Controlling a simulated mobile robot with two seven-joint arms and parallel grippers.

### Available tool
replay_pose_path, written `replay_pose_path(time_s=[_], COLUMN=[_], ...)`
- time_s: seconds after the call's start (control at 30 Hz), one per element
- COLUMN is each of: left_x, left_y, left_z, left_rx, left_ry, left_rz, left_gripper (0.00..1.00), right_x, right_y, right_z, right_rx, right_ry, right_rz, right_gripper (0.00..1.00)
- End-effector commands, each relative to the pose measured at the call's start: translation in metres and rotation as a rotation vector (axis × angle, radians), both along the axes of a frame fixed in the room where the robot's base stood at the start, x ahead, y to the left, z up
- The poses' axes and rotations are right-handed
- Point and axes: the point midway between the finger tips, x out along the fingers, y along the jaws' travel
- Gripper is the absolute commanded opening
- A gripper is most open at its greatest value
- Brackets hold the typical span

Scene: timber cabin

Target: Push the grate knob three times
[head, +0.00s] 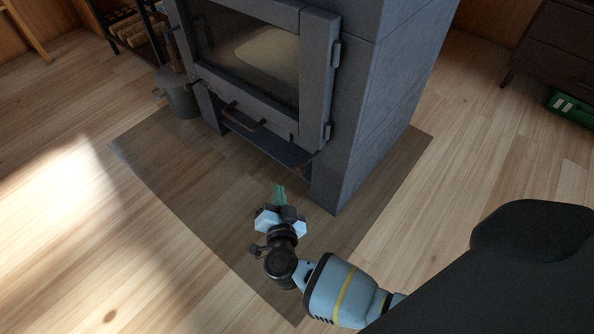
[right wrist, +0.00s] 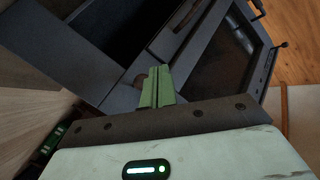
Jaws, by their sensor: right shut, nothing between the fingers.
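The grey stove (head: 375,110) stands on a dark floor plate. A small brownish knob (head: 303,169) shows low on its front, near the right corner below the door. In the right wrist view a brown rounded piece (right wrist: 140,79), apparently this knob, shows just beyond the fingertips, partly hidden by them. My right gripper (head: 279,190) is shut and empty, its green fingers pointing at the stove's lower front. In the right wrist view the fingers (right wrist: 157,80) are together. I cannot tell whether they touch the knob. My left gripper is not in view.
The glass door (head: 250,50) is closed, with a bar handle (head: 243,118) low on the stove front. A metal bucket (head: 180,97) stands left of the stove, near a log rack (head: 127,30). A dark cabinet (head: 553,45) is at right. The floor in front is clear.

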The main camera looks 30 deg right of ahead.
Motion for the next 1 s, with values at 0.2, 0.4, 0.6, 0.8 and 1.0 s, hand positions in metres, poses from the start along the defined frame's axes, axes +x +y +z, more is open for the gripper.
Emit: replay_pose_path(time_s=[0.2, 0.4, 0.6, 0.8, 1.0], left_x=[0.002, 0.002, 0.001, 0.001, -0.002], left_y=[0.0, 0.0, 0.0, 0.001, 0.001], left_z=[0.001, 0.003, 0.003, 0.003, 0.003], left_rx=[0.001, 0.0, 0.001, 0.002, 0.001], left_ry=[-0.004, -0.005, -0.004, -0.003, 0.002], left_rz=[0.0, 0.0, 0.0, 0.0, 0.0], left_gripper=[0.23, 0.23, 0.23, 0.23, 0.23], right_x=[0.009, 0.013, 0.015, 0.015, 0.015], right_y=[-0.024, -0.036, -0.04, -0.039, -0.039], right_z=[0.001, 0.001, 0.0, 0.0, 0.0], right_rx=[-0.001, 0.0, 0.001, 0.001, 0.001], right_ry=[-0.001, 0.0, 0.0, 0.0, 0.0], right_rz=[-0.001, -0.001, 0.0, 0.0, 0.0], right_gripper=[0.0, 0.0, 0.0, 0.0, 0.0])
